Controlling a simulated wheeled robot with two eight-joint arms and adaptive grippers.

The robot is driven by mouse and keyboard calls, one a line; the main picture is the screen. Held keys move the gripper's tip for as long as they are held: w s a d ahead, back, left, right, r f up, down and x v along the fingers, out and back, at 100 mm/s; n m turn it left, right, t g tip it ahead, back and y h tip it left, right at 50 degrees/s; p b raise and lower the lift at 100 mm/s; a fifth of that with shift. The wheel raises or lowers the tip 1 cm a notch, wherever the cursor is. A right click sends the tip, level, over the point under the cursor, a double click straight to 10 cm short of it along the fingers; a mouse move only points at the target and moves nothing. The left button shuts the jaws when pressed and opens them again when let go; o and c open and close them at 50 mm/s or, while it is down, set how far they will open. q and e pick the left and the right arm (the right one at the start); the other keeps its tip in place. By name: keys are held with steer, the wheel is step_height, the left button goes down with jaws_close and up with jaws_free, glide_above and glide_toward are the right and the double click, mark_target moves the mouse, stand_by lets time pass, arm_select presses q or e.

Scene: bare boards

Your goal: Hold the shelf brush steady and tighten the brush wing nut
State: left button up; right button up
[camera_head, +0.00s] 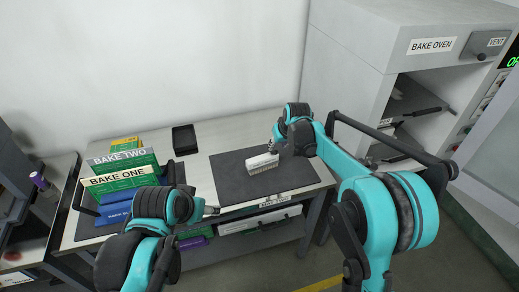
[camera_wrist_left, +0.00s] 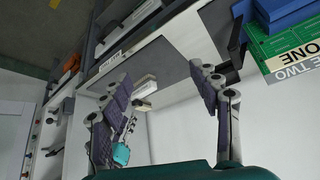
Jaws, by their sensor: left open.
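The shelf brush (camera_head: 263,163), a pale block with bristles below, stands on a dark mat (camera_head: 230,180) on the bench. It also shows between my left fingers in the left wrist view (camera_wrist_left: 146,87), beyond them. My right gripper (camera_head: 274,147) is at the brush's upper right end; its fingers are too small and dark to tell whether they touch or grip it. My left gripper (camera_head: 212,210) is by the bench's front edge, left of and apart from the brush. In the left wrist view its two fingers (camera_wrist_left: 162,85) are wide apart and empty. I cannot make out the wing nut.
A small black tray (camera_head: 184,139) lies at the back. The bake oven (camera_head: 405,60) stands to the right. The mat is clear left of the brush.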

arm_select(q)
steer(key=w+d+r+m+g+h, duration=0.1)
steer(key=w+d+r+m, duration=0.15)
steer(key=w, duration=0.85)
steer(key=m+g+h, duration=0.2)
steer(key=m+g, duration=0.1)
steer(key=m, duration=0.6)
glide_above(261, 158)
steer(key=s+a, duration=0.1)
steer(key=a, duration=0.1)
steer(key=shift+n, duration=0.25)
steer(key=f, duration=1.3)
steer(key=shift+a+f, duration=0.2)
steer(key=shift+w+d+f+h, duration=0.25)
steer(key=shift+f+h, duration=0.05)
steer(key=shift+f, duration=0.3)
steer(key=x, duration=0.7)
steer(key=shift+s+f, duration=0.1)
steer(key=shift+f, duration=0.15)
steer(key=c, duration=1.3)
steer(key=shift+c, duration=0.2)
steer(key=o, duration=1.2)
steer(key=shift+c, duration=0.2)
